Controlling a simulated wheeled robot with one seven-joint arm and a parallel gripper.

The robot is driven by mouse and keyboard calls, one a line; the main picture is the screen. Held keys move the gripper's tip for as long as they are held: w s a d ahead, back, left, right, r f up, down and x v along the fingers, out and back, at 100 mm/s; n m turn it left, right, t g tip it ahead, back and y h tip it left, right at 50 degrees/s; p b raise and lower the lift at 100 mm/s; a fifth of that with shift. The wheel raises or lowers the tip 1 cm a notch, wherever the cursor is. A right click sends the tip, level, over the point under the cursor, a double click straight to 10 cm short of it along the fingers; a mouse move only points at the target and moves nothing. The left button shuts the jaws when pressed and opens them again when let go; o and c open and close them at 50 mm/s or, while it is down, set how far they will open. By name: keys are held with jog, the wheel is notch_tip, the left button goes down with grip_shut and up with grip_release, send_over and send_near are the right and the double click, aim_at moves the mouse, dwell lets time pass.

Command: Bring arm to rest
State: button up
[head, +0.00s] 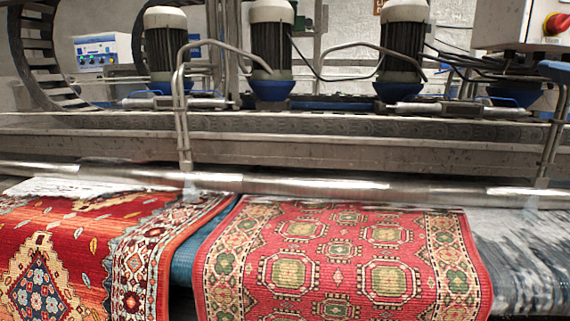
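No part of my arm or gripper shows in the head view, so its pose and its opening are hidden from me. The view is filled by a rug scrubbing machine with a long metal roller (300,186) across its front. Two rugs lie below the roller: a red patterned rug with a floral border (145,262) at the left and a red rug with octagon patterns (330,265) in the middle.
Several motors with white caps (272,45) stand along the top of the machine. A bent metal pipe (183,110) rises in front of them. A control box with a red knob (556,23) is at the upper right. Wet whitish material (525,255) lies at the right.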

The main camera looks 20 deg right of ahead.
jog(key=w+a+f+m+y, duration=0.1)
jog(key=w+a+f+m, duration=0.15)
jog(key=a+f, duration=0.45)
jog(key=w+a+f+m+y, duration=0.1)
jog(key=w+a+f+m, duration=0.2)
jog(key=f, duration=0.8)
jog(key=s+a+f+m, duration=0.1)
jog(key=s+a+f, duration=0.2)
jog(key=a+f, duration=1.05)
jog(key=s+a+f+g+y, duration=0.1)
jog(key=s+a+f+y, duration=0.2)
jog(key=s+a+f, duration=0.7)
jog(key=s+a+n+g+y, duration=0.1)
jog(key=s+a+n+y, duration=0.1)
jog(key=s, duration=0.6)
jog(key=s+a+n+y, duration=0.2)
jog(key=s, duration=0.7)
jog(key=shift+s+f+g, duration=0.25)
jog(key=shift+f+g, duration=0.15)
jog(key=shift+a, duration=0.1)
